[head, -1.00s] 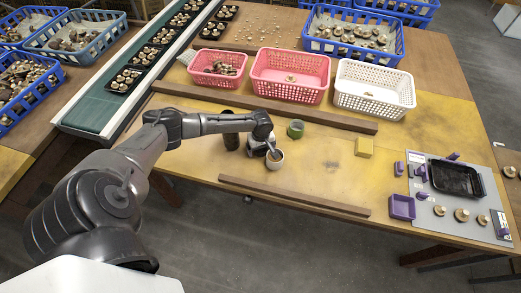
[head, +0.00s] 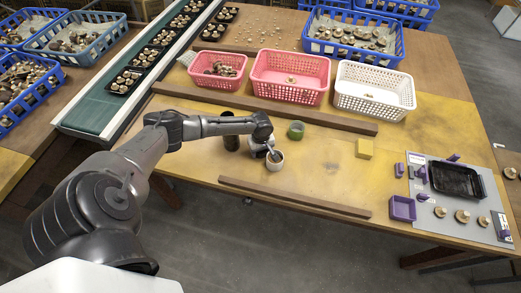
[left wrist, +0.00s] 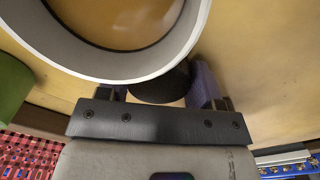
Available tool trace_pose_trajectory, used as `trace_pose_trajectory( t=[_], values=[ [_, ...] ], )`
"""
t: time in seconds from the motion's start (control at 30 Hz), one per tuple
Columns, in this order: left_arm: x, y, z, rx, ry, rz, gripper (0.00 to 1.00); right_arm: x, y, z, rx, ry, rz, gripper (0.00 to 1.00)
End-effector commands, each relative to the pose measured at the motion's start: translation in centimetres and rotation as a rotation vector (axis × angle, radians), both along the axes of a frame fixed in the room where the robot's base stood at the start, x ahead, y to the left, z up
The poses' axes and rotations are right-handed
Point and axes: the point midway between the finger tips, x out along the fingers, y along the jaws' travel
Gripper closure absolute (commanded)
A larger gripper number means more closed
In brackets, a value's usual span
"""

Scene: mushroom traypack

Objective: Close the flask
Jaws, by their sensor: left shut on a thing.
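A dark cylindrical flask (head: 231,141) stands upright on the yellow table, partly hidden behind my left arm. A pale cup (head: 275,163) with brown contents stands to its right; its wide rim fills the top of the left wrist view (left wrist: 150,76). My left gripper (head: 272,152) is low at the cup's back-left side. In the left wrist view its purple-padded fingers are shut on a dark rounded thing (left wrist: 160,88). The cup's rim hides most of that thing, so I cannot tell what it is. My right gripper is not in view.
Wooden bars run behind (head: 300,113) and in front (head: 290,197). Baskets stand at the back. The table between cup and yellow block is clear.

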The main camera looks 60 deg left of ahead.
Motion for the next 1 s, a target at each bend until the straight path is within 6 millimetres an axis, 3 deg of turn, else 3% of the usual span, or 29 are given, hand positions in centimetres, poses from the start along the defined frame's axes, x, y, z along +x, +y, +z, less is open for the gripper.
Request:
trace_pose_trajectory(
  t=[0.33, 0.7, 1.0],
  values=[
    [0.0, 0.0, 0.9, 0.000, -0.001, 0.000, 0.62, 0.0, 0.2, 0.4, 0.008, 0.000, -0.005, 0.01],
    [0.0, 0.1, 7.1, 0.001, -0.001, -0.001, 0.62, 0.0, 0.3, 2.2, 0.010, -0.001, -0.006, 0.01],
    [0.0, 0.0, 9.8, 0.000, 0.000, -0.001, 0.62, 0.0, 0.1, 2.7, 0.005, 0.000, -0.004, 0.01]
  ],
)
